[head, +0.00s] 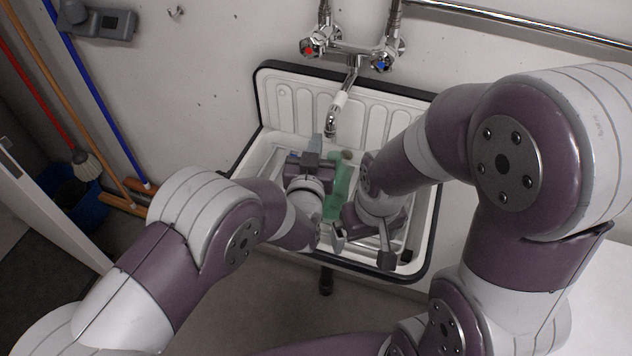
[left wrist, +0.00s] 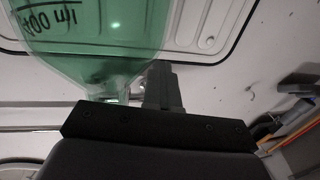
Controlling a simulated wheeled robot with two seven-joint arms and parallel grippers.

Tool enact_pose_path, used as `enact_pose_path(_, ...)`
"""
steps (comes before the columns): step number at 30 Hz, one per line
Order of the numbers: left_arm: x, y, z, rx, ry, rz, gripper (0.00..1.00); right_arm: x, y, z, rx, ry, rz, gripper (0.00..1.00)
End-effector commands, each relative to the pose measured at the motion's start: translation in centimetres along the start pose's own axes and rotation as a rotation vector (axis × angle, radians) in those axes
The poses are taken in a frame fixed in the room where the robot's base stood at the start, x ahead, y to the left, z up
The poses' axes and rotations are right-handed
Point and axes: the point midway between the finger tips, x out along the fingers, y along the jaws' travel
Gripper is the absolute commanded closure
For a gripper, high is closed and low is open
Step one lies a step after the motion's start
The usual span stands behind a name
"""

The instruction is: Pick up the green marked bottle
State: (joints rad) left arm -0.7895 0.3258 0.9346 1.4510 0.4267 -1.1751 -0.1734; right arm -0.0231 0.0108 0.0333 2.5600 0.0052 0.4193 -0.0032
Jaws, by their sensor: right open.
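The green see-through bottle (head: 341,190) is in the sink between my two grippers, partly hidden by them. In the left wrist view the bottle (left wrist: 95,35) is large and close, with upside-down "400 ml" lettering and its narrow end towards my gripper. My left gripper (head: 320,152) is at the bottle's left side, over the sink. One of its fingers (left wrist: 163,87) shows beside the bottle's narrow end; whether it grips the bottle is unclear. My right gripper (head: 362,247) is open, low in the sink at the bottle's right, near the front rim.
The white sink (head: 431,215) has a dark rim and ribbed back. A wall tap (head: 340,100) with a spout reaches over it. Brooms (head: 95,90) and a blue bucket (head: 80,200) stand at the left. A white surface (head: 590,270) lies at the right.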

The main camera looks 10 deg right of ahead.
Motion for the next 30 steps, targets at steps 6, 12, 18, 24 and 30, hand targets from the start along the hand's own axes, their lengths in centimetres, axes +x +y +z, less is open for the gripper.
enact_pose_path(6,0.0,0.0,0.0,0.000,-0.001,0.000,0.47,0.0,0.0,0.0,0.000,0.000,0.000,0.00)
enact_pose_path(12,0.0,0.0,0.1,0.001,-0.003,0.001,0.47,0.0,0.0,0.0,0.000,0.000,0.000,0.00)
enact_pose_path(18,-1.3,0.1,0.3,0.002,-0.003,0.002,0.47,0.4,0.0,0.1,0.000,0.000,0.000,0.00)
enact_pose_path(24,-6.0,-0.2,-0.1,0.001,-0.001,0.004,0.47,1.7,0.0,0.2,0.000,0.000,0.000,0.00)
enact_pose_path(30,-10.4,-0.3,-0.3,0.001,-0.001,0.004,0.47,2.1,0.0,0.2,0.000,0.000,0.000,0.00)
